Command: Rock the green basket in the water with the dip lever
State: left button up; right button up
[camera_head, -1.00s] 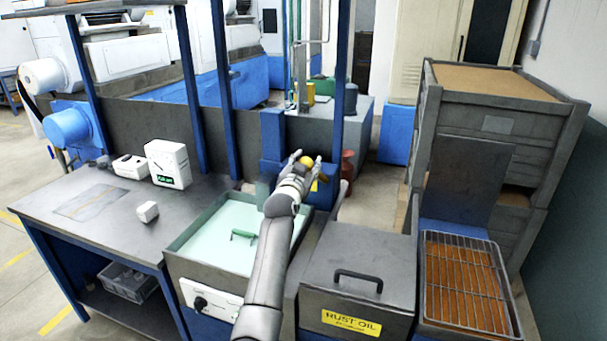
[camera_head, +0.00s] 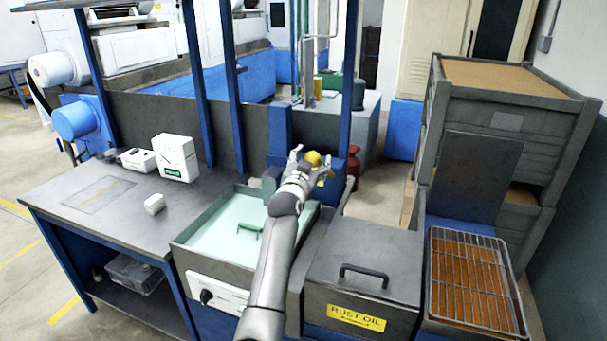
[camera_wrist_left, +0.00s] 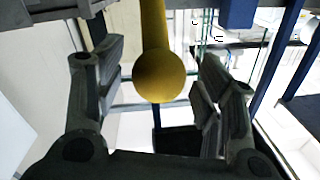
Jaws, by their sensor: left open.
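The dip lever ends in a yellow ball knob (camera_head: 312,158) at the blue post behind the wash tank. In the left wrist view the knob (camera_wrist_left: 160,76) and its yellow shaft sit between the spread fingers. My left gripper (camera_head: 309,167) is open around the knob; I see no clear contact. It also shows in the left wrist view (camera_wrist_left: 155,105). The green basket shows only as a green handle (camera_head: 250,241) in the pale water of the tank (camera_head: 215,262); the rest of it is hidden. My left forearm covers the tank's right part. My right gripper is not in view.
A rust oil box (camera_head: 365,262) with a black handle stands right of the tank. A wire rack tray (camera_head: 468,285) is further right. The workbench (camera_head: 105,215) at left holds a white box (camera_head: 175,158) and small white items. Blue posts rise behind the tank.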

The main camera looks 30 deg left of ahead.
pick_arm(q)
jog(key=v, duration=1)
jog(key=shift+s, duration=0.25)
jog(key=shift+r, duration=0.1)
